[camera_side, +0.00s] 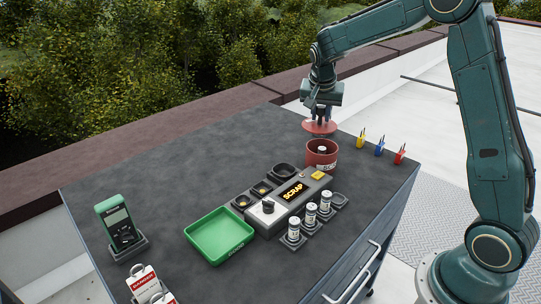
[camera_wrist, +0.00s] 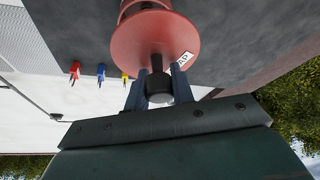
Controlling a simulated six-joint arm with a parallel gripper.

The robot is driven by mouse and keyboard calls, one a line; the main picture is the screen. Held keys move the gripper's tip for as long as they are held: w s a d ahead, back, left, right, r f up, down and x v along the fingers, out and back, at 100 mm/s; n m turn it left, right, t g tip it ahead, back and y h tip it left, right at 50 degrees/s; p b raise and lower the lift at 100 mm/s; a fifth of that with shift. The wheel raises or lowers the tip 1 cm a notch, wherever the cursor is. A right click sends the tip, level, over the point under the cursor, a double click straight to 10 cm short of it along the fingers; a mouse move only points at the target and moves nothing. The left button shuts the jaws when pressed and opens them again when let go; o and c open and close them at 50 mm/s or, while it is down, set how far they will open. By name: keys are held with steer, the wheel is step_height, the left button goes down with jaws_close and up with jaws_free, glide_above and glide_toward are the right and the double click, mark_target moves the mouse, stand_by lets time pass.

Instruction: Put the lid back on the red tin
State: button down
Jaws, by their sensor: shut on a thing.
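The red tin (camera_side: 321,160) stands open on the dark tabletop, with a white-topped item visible inside it. My gripper (camera_side: 320,115) is above the tin and shut on the dark knob of the red lid (camera_side: 319,128). The lid hangs roughly level over the tin, with a gap between them in the side view. In the wrist view, my gripper's fingers (camera_wrist: 158,88) close on the knob, and the round red lid (camera_wrist: 150,40) covers most of the tin below.
A grey device with a lit SCRAP display (camera_side: 293,192) stands beside the tin, with small labelled cylinders (camera_side: 310,213) in front. A green tray (camera_side: 219,234), a green meter (camera_side: 118,225) and danger tags (camera_side: 145,280) are to the left. Yellow, blue and red clips (camera_side: 380,147) stand right.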

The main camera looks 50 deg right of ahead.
mark_target(325, 124)
steer(key=shift+s+d+m, duration=0.2)
steer(key=shift+d+m, duration=0.5)
steer(key=shift+d, duration=0.55)
steer(key=shift+f, duration=0.15)
steer(key=shift+f, duration=3.15)
steer(key=shift+f, duration=0.7)
steer(key=c, duration=1.1)
jaws_free()
